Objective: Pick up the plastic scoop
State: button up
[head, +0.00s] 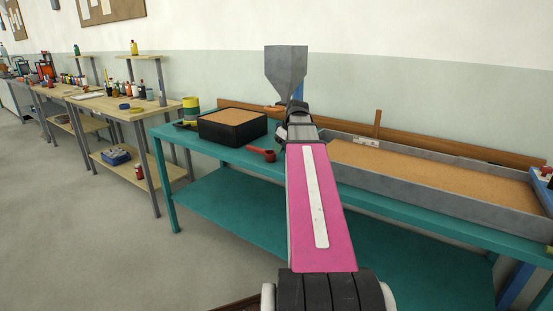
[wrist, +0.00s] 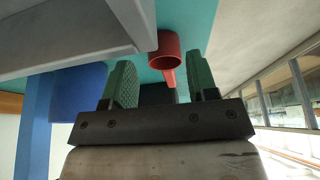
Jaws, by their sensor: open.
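A red plastic scoop (head: 262,154) lies on the teal bench (head: 225,150), just left of my arm in the head view. In the wrist view the scoop (wrist: 165,52) shows beyond my gripper (wrist: 160,88), its round cup away from the jaws and its handle pointing toward the gap between them. The two green fingers are apart with nothing between them. The scoop is clear of the fingers.
A black box of sand (head: 232,126) stands left of the scoop. A long grey sand-filled flume (head: 440,194) runs along the bench at right. A grey hopper (head: 286,66) rises behind my arm. A grey edge (wrist: 80,40) is close to the left finger.

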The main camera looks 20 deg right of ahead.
aim_at(257, 148)
jog(key=w+a, duration=0.2)
jog(key=w, duration=0.1)
jog(key=w+a, duration=0.2)
jog(key=w, duration=0.1)
jog(key=w+a, duration=0.2)
jog(key=w, duration=0.2)
jog(key=shift+a, duration=0.1)
jog(key=shift+x, duration=2.5)
grip_shut()
